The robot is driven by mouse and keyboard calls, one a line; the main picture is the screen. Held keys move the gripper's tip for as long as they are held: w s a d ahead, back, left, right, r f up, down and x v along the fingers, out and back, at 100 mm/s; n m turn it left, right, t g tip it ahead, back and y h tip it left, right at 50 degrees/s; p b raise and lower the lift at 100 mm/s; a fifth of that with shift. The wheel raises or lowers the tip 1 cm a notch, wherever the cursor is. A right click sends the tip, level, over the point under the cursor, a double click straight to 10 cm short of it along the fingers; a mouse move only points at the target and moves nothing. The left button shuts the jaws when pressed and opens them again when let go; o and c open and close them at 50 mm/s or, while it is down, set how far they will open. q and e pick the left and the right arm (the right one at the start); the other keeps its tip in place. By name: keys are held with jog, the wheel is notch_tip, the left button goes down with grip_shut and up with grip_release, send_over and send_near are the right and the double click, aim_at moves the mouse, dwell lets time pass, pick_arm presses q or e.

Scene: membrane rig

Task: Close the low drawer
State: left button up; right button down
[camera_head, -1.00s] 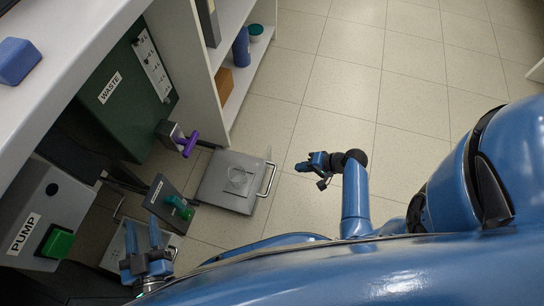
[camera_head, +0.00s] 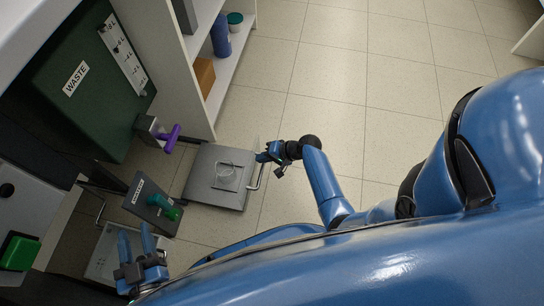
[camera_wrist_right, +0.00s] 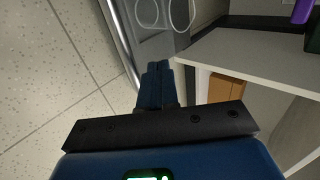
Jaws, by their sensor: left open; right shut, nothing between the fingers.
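The low drawer (camera_head: 203,189) is a flat grey tray near the floor, pulled out, with a round clear outline on its surface. Its pale bar handle (camera_head: 258,176) is on its right side. My right gripper (camera_head: 262,157) is shut and empty, at the drawer's right edge by the upper end of the handle; I cannot tell whether it touches. In the right wrist view its shut fingers (camera_wrist_right: 157,68) point at the drawer's edge (camera_wrist_right: 157,48). My left gripper (camera_head: 136,238) is open and empty at the lower left, below the green valve handle (camera_head: 165,206).
A green waste tank (camera_head: 75,95) with a purple handle (camera_head: 170,138) stands at the left. A white shelf unit (camera_head: 180,80) holds a blue bottle (camera_head: 220,36) and a brown box (camera_head: 204,76). Tiled floor (camera_head: 330,100) is clear at the right.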

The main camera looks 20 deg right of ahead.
jog(key=shift+w+a, duration=0.25)
jog(key=shift+a, duration=0.05)
jog(key=w+a+b, duration=0.2)
jog(key=w+a, duration=0.4)
jog(key=a, duration=0.3)
jog(key=w+a+b, duration=0.3)
jog(key=w+a, duration=0.3)
jog(key=a, duration=0.3)
jog(key=shift+w+a, duration=0.3)
jog(key=shift+r, duration=0.1)
